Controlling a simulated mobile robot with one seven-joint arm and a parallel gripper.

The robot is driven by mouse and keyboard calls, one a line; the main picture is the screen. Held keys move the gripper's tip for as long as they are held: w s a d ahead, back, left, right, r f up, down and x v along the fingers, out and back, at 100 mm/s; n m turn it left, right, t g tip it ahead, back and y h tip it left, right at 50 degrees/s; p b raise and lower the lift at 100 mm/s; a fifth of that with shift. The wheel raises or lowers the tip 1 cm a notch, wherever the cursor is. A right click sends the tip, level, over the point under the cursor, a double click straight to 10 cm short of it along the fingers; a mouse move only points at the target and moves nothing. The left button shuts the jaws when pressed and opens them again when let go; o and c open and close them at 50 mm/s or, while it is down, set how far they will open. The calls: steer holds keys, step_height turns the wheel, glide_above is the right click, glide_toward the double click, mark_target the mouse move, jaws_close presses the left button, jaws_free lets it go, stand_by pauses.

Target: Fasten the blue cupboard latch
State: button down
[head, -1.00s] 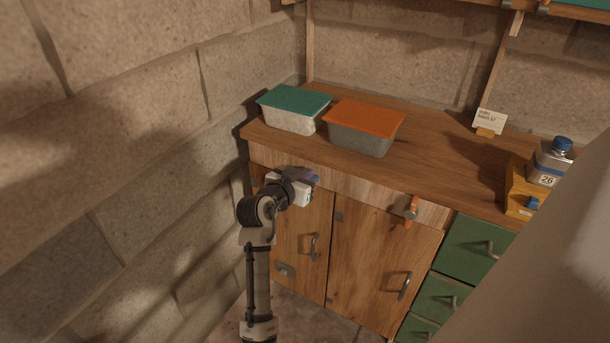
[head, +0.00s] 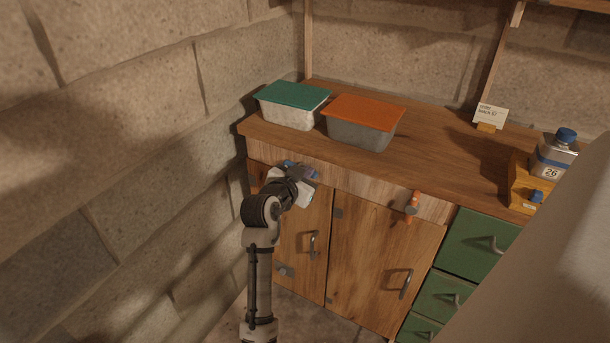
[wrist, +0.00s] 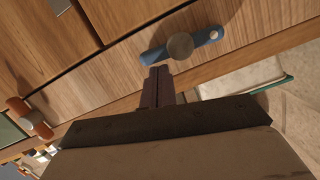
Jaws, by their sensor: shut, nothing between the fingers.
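The blue latch (wrist: 208,37) shows in the wrist view as a short bar on a round grey pivot. It lies roughly along the wooden rail above the cupboard doors, not across the rail and door like the orange one. In the head view only a small blue part (head: 287,163) shows behind my gripper. My gripper (wrist: 159,72) is shut and empty. Its fingertips are close to the left end of the bar in the wrist view; I cannot tell if they touch. In the head view my gripper (head: 304,178) is before the rail, above the left cupboard door (head: 318,215).
An orange latch (head: 413,203) hangs upright on the rail to the right. Two lidded tubs, teal (head: 294,95) and orange (head: 365,115), stand on the counter (head: 440,150). Green drawers (head: 476,245) are at right. A stone wall (head: 130,150) stands close on the left.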

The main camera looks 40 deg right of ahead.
steer(key=f+m+t+b, duration=0.1)
steer(key=m+b, duration=0.3)
steer(key=b, duration=0.1)
steer(key=f+m+t+b, duration=0.1)
steer(key=f+m+b, duration=0.1)
steer(key=m+b, duration=0.2)
steer(key=f+m+t+b, duration=0.2)
steer(key=m+b, duration=0.2)
steer(key=b, duration=0.4)
steer(key=shift+w+a+f+h, duration=0.1)
steer(key=shift+w+f+h, duration=0.15)
steer(key=shift+h, duration=0.05)
stand_by(0.5)
